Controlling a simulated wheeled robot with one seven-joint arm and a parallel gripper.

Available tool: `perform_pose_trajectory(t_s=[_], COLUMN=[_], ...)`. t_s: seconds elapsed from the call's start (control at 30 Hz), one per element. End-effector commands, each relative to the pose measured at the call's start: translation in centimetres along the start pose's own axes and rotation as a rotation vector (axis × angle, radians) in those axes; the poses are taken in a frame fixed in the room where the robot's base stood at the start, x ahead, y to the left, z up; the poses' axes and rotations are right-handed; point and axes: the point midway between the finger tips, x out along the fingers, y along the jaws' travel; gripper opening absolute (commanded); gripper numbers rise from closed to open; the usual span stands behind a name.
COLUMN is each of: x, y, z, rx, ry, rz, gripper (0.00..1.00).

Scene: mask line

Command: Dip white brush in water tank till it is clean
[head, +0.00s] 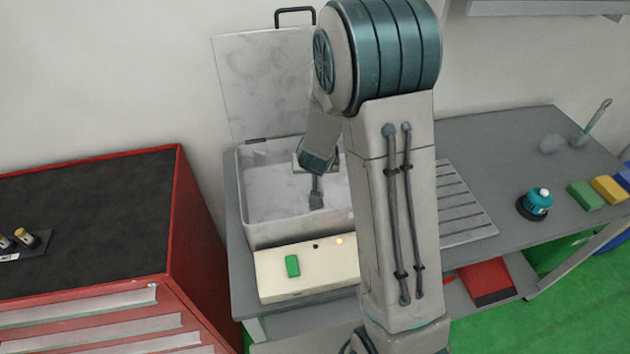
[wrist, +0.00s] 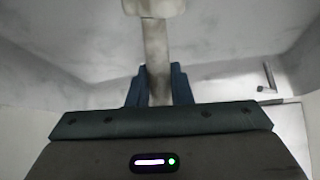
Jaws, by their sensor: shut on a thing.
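The water tank (head: 296,230) is a pale open-topped box at the left end of the grey bench. Its marbled lid (head: 262,85) stands open at the back. My gripper (head: 316,198) reaches down inside the tank opening; my arm hides the tank's right part. In the wrist view, my gripper (wrist: 157,88) is shut on the handle of the white brush (wrist: 155,50), whose wider cream end shows at the top edge. The pale tank walls surround it. Whether the brush touches water, and how clean it is, I cannot tell.
A cream panel with a green button (head: 292,266) and a lit yellow lamp (head: 339,241) fronts the tank. A red cabinet (head: 190,225) stands left. Right on the bench are a slotted grey plate (head: 465,205), a teal round object (head: 537,202) and coloured blocks (head: 608,189).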

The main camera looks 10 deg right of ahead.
Motion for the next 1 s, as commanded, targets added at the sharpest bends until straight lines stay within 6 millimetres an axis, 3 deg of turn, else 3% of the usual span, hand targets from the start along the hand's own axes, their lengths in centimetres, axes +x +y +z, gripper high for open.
perform_pose_trajectory(t_s=[1.0], x=[-6.3], y=[-0.2], z=[-4.6], rx=[-0.004], ry=[0.002], rz=[0.000], gripper=[0.00])
